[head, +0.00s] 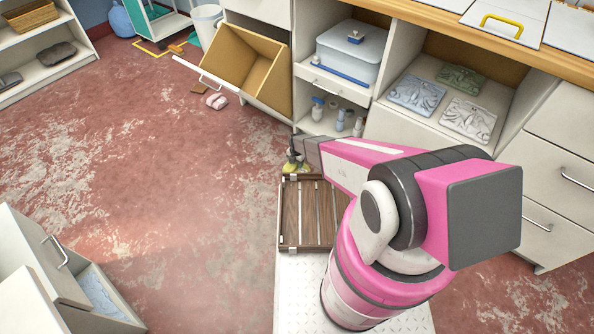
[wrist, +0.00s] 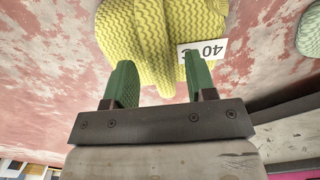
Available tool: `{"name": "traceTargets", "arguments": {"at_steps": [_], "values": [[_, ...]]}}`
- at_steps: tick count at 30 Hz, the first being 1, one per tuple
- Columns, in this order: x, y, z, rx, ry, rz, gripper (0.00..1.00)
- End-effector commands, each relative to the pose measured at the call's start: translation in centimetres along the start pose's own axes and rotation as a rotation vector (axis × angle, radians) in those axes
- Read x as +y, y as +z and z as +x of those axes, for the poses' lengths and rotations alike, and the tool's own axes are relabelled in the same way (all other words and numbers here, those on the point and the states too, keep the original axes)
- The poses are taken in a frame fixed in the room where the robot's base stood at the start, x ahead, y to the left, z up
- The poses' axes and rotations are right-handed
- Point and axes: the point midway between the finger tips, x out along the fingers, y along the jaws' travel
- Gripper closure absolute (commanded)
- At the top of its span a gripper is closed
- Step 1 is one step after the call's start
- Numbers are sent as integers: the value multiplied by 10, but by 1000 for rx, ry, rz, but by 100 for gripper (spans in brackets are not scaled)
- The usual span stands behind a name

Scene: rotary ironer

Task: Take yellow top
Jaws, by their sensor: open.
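The yellow top (wrist: 150,40) is a crumpled, zigzag-ribbed knit in the wrist view. A white label (wrist: 203,50) reading "40" lies at its right side. My gripper (wrist: 160,82) has two green fingers, spread apart, with the lower end of the top in front of and partly between them. I cannot tell whether the fingers touch it. Nothing is clamped. In the head view a small bit of yellow (head: 291,168) shows below the end of my arm, beside the slatted wooden tray; the arm hides most of it.
A pale green rounded thing (wrist: 311,34) is at the wrist view's right edge. The slatted tray (head: 290,247) lies under my arm. An open tilted bin (head: 240,62) and shelves with bottles (head: 317,108) stand behind. The red floor (head: 170,190) at left is mostly clear.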

Motion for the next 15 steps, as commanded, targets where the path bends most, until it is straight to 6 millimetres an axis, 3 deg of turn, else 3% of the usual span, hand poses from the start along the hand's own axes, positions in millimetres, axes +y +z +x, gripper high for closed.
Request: {"name": "traceTargets", "arguments": {"at_steps": [3,9,11,14,15], "values": [[0,0,12,0,-1,0,49],[0,0,12,0,0,0,49],[0,0,12,0,0,0,65],[0,0,12,0,0,0,98],[0,0,12,0,0,0,100]]}}
